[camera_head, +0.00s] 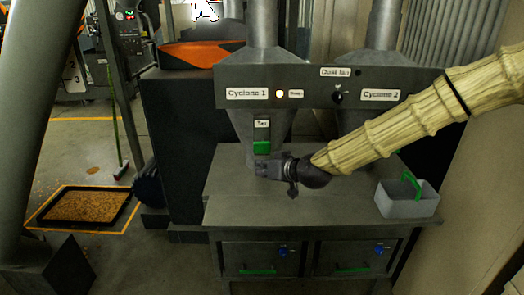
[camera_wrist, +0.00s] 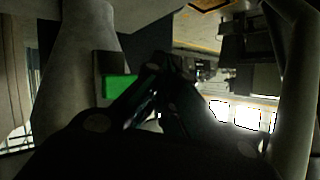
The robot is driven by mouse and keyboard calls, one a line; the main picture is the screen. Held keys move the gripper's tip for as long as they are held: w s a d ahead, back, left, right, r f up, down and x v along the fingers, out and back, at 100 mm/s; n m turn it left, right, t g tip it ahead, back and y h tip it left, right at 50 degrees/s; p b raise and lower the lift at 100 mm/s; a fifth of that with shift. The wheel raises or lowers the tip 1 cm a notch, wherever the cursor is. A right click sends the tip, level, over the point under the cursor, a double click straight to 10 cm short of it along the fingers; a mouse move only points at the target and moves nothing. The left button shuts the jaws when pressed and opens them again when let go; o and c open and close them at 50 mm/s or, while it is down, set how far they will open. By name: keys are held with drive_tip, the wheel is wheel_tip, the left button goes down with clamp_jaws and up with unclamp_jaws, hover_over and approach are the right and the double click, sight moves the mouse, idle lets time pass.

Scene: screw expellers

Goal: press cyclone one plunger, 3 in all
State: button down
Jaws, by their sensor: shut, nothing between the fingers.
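The cyclone one unit (camera_head: 262,110) is a grey cone behind the panel, under a label reading "Cyclone 1" (camera_head: 247,93). On its front is a small plate with a green plunger (camera_head: 262,148). The green part also shows in the wrist view (camera_wrist: 121,88), left of the fingers. My gripper (camera_head: 262,166) is shut and empty, just below the green plunger in the head view. In the wrist view my gripper's fingertips (camera_wrist: 172,62) are together, to the right of the green part. I cannot tell whether they touch it.
The panel has a lit lamp (camera_head: 280,93), a dark knob (camera_head: 338,96) and a "Cyclone 2" label (camera_head: 380,95). A grey bin with a green handle (camera_head: 407,202) stands on the bench at right. The bench top (camera_head: 235,190) is clear at left. Drawers (camera_head: 257,258) are below.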

sight(262, 147)
drive_tip(key=shift+s+a+m+t+y+b, duration=0.1)
drive_tip(key=shift+s+m+t+y+b, duration=0.65)
drive_tip(key=shift+m+y+b, duration=0.35)
drive_tip(key=shift+s+a+m+t+y+b, duration=0.1)
drive_tip(key=shift+s+m+t+y+b, duration=0.4)
drive_tip(key=shift+m+t+y+b, duration=0.55)
drive_tip(key=shift+s+m+t+y+b, duration=0.65)
drive_tip(key=shift+m+y+b, duration=0.25)
drive_tip(key=shift+m+y, duration=0.4)
drive_tip(key=w+b, duration=0.1)
drive_tip(key=w, duration=0.8)
drive_tip(key=shift+b, duration=0.35)
drive_tip(key=shift+w, duration=0.35)
